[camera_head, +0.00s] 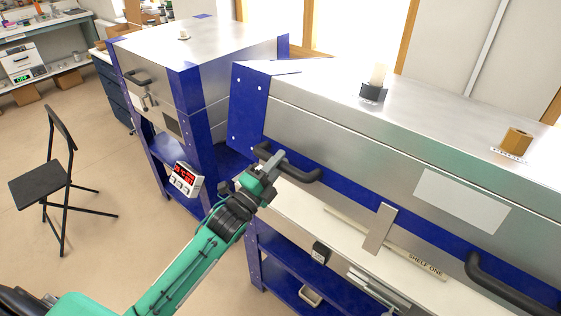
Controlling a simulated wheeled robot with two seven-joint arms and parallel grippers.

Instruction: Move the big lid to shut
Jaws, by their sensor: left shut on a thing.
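The big lid (345,136) is the long silver top of the large kiln on the right, with a blue strip and two black handles along its front. A pale band of the kiln's lower part (298,208) shows below the lid's front edge, so the lid looks raised; how far is hard to tell. My left gripper (274,166) is shut on the left black handle (302,175) at the lid's front left. The right black handle (513,290) is free at the lower right. My right gripper is out of view.
A candle-like white piece in a black holder (373,93) and a wooden block (516,141) stand on the lid. A smaller kiln (190,50) with a red display stands behind left. A black folding chair (45,185) is on the open floor at left.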

